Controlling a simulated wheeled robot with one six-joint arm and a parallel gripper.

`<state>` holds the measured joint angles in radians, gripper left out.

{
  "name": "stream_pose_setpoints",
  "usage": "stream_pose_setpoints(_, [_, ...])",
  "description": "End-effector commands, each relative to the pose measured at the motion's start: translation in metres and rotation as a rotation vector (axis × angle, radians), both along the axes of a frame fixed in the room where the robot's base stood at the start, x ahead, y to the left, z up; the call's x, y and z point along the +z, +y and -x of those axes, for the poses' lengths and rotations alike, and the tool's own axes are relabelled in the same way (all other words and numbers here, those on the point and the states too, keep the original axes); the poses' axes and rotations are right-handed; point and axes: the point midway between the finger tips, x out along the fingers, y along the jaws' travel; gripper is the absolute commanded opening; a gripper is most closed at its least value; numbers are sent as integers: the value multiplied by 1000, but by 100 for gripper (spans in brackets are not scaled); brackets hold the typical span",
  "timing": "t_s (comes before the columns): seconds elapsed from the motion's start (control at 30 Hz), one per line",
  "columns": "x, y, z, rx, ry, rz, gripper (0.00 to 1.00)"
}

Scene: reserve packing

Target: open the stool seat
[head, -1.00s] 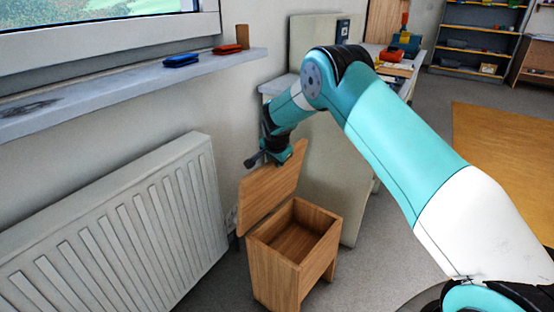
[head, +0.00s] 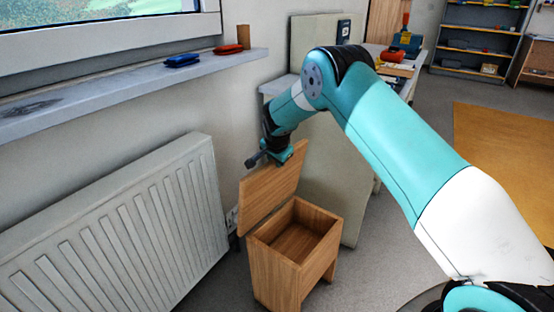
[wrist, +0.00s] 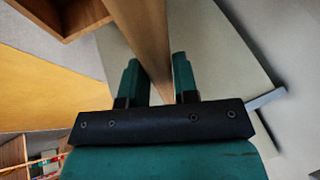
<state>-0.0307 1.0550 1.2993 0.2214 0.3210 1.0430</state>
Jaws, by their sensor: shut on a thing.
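The wooden stool (head: 272,272) stands on the floor with a hollow box body, and its inside is visible from above. Its seat (head: 268,192) is a wooden panel tilted up steeply at the back edge, on the radiator side. My gripper (head: 282,158) is at the upper edge of the raised seat. In the wrist view the seat's edge (wrist: 150,40) runs between the two green fingers of my gripper (wrist: 158,82), which are shut on it. The stool's box also shows at the top left of the wrist view (wrist: 84,16).
A white radiator (head: 120,230) is on the wall at left, close to the raised seat. Above it a windowsill (head: 120,92) holds blue and red items. A pale panel (head: 335,185) stands behind the stool. Open floor lies to the right.

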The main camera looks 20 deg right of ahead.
Motion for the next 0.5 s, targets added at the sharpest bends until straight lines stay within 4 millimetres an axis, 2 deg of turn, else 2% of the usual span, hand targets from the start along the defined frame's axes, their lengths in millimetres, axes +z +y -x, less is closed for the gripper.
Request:
stream_pose_setpoints(0.27, [3,0,-2,0,-10,-1,0])
stream_pose_setpoints(0.3, [3,0,-2,1,-11,-1,37])
stream_pose_setpoints(0.37, [3,0,-2,0,-9,-1,49])
stream_pose_setpoints(0.5, [2,0,-1,0,-5,0,49])
